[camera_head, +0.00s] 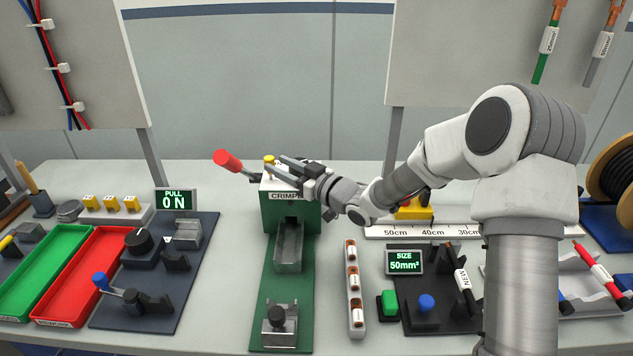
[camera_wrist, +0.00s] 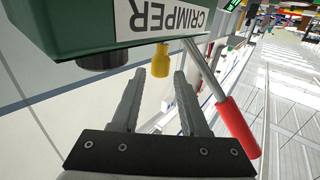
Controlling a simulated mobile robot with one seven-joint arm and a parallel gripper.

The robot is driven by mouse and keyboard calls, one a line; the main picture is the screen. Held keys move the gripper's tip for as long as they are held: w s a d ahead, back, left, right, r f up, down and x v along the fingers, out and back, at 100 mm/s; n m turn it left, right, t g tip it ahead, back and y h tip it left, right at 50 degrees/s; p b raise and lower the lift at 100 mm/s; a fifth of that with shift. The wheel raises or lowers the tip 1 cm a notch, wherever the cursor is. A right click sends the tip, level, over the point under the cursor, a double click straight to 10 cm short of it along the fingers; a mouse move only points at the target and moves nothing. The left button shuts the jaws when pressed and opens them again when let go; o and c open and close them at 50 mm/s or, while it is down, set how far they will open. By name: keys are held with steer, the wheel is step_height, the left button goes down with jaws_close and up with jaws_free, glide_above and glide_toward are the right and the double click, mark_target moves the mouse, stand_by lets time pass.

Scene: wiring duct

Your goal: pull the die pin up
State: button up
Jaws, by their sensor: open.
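The green crimper (camera_head: 290,216) stands on the bench at the centre, labelled CRIMPER; it also shows upside down in the wrist view (camera_wrist: 80,25). A yellow knob (camera_wrist: 161,60) on the crimper, which looks like the die pin, is in the wrist view; its yellow top (camera_head: 268,159) shows beside my fingers in the head view. My gripper (camera_head: 276,164) is open over the crimper's top. In the wrist view the fingers (camera_wrist: 158,75) point at the knob, which appears between their tips with a gap on both sides. The die pin's lower end is hidden.
A lever with a red handle (camera_head: 228,161) sticks out from the crimper, close beside one finger in the wrist view (camera_wrist: 237,125). A metal trough (camera_head: 288,248) lies in front of the crimper. A strip of labelled lugs (camera_head: 353,290) and a SIZE display (camera_head: 405,261) lie right of it.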

steer(key=v, duration=1.3)
steer(key=shift+d+r, duration=0.1)
steer(key=shift+r, duration=0.05)
steer(key=d+r+m+t+h+p, duration=0.25)
steer(key=d+r+h, duration=0.25)
steer(key=d+h, duration=0.45)
steer(key=s+d+r+m+g+h, duration=0.2)
steer(key=s+d+r+m+h, duration=0.25)
steer(key=s+d+h, duration=0.2)
steer(key=s+r+m+g+y+p, duration=0.1)
steer(key=s+m+g, duration=0.3)
steer(key=s, duration=1.8)
steer(key=shift+r+g+p, duration=0.25)
steer(key=shift+g+p, duration=0.25)
steer(key=shift+g, duration=0.15)
steer(key=shift+d, duration=0.1)
